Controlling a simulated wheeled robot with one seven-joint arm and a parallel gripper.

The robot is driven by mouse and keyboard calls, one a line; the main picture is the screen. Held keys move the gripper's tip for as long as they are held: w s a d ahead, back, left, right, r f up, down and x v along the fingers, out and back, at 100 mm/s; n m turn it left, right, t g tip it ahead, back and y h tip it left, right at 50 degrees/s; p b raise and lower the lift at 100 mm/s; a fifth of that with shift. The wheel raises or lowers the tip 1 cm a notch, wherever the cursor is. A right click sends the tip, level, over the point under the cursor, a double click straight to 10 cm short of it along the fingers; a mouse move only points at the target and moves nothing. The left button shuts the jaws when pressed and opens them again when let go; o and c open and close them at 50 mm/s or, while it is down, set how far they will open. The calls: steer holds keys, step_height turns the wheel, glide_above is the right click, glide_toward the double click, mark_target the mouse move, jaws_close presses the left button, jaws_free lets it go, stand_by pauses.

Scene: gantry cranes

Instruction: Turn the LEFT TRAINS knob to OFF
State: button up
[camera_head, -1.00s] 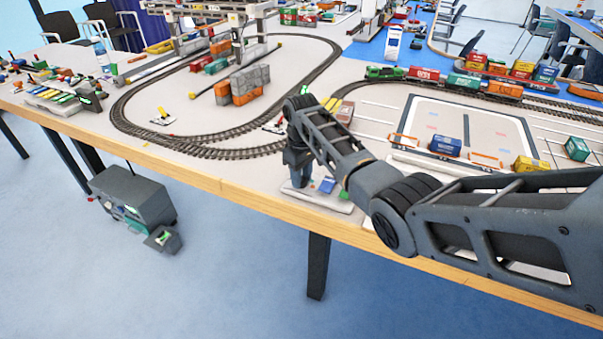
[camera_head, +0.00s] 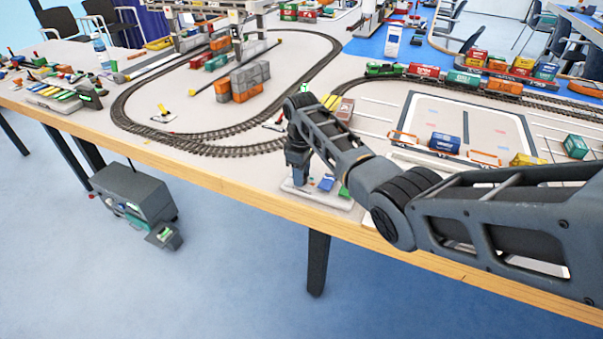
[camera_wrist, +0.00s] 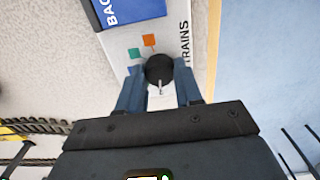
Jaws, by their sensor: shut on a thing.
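The knob (camera_wrist: 159,70) is a round black dial with a light pointer mark. It sits on a white control panel (camera_wrist: 120,44) with the word TRAINS along one edge, next to small orange, green and blue squares. My gripper (camera_wrist: 160,78) is shut on the knob, one finger on each side of it. In the head view the panel (camera_head: 330,199) lies at the table's front edge, under my arm. My gripper there (camera_head: 297,180) points down at the panel's left part, and the knob is hidden.
A blue block with white letters (camera_wrist: 135,10) is on the panel beside the knob. The wooden table edge (camera_head: 200,180) is close by. An oval track (camera_head: 235,150) lies behind, with stacked containers (camera_head: 240,85) inside it.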

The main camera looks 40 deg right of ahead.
steer(key=shift+w, duration=0.1)
steer(key=o, duration=1)
steer(key=shift+o, duration=0.2)
steer(key=shift+r, duration=3.95)
